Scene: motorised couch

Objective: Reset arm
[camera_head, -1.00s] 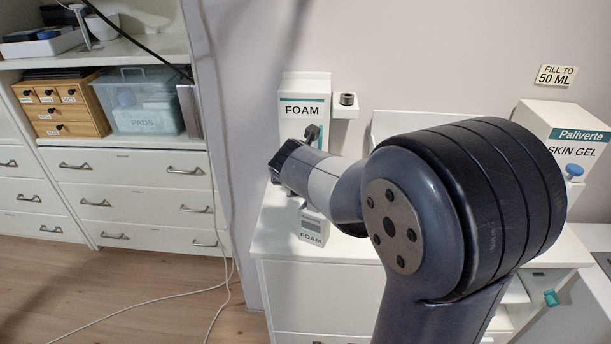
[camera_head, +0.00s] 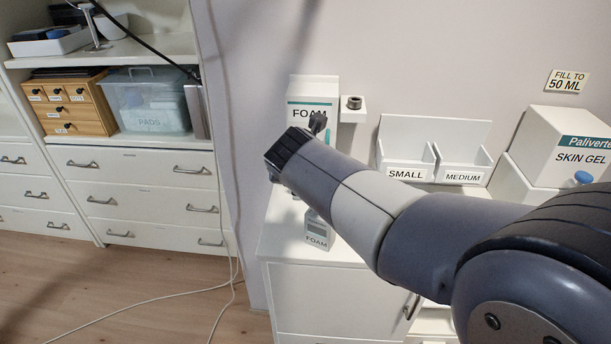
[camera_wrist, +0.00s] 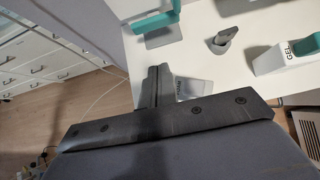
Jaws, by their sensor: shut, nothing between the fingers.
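My arm reaches across the head view from the lower right toward the white cabinet (camera_head: 275,245). My gripper (camera_head: 317,121) shows as a small dark shape in front of the white FOAM dispenser (camera_head: 313,88); the wrist hides part of it. In the wrist view my gripper (camera_wrist: 157,78) shows its dark fingers together, with nothing between them. The fingers appear over the edge of the white top, beside a small labelled item (camera_wrist: 193,88). In the head view a FOAM-labelled piece (camera_head: 317,232) shows below my wrist.
SMALL and MEDIUM holders (camera_head: 434,165) and a SKIN GEL box (camera_head: 568,147) stand along the wall. A shelf unit (camera_head: 130,160) stands left. The wrist view shows a teal-and-white object (camera_wrist: 158,20) and a grey object (camera_wrist: 222,40). A cable crosses the open floor (camera_head: 110,285).

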